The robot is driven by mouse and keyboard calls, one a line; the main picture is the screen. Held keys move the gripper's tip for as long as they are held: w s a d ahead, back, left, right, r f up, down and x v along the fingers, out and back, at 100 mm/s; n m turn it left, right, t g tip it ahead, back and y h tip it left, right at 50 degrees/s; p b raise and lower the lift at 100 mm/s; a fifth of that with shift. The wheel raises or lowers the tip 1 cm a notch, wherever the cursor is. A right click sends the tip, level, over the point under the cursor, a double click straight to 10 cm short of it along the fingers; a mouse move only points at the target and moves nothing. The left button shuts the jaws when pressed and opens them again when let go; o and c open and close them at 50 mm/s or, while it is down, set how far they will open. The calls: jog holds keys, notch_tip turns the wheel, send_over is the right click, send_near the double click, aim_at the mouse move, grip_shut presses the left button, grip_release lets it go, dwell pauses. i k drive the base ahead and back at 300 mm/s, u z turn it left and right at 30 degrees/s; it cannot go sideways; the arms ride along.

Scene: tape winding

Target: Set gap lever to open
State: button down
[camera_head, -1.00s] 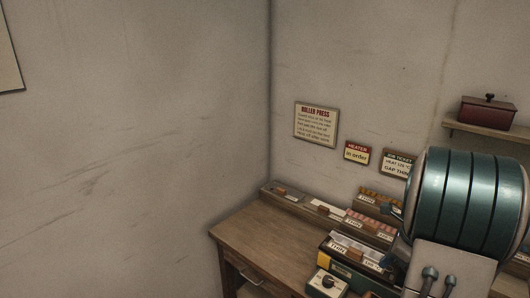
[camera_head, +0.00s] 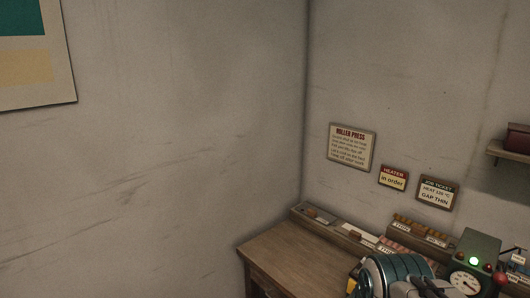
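I cannot make out the gap lever in this view. A green control box (camera_head: 480,249) with a lit green lamp, red knobs and a round dial gauge (camera_head: 465,284) stands at the lower right, cut by the frame edge. The job ticket (camera_head: 436,192) on the wall reads a heat value and "GAP THIN".
A wooden desk (camera_head: 285,255) stands in the corner, its left top bare. Labelled trays (camera_head: 338,226) line its back edge. A roller press notice (camera_head: 352,148) and a heater sign (camera_head: 393,178) hang above. A shelf (camera_head: 508,154) holds a dark red box (camera_head: 518,139).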

aim_at(499, 277)
jog(key=z, duration=1.5)
jog(key=k, duration=0.5)
jog(key=u, duration=1.55)
jog(key=i, duration=0.85)
jog(key=z, duration=1.7)
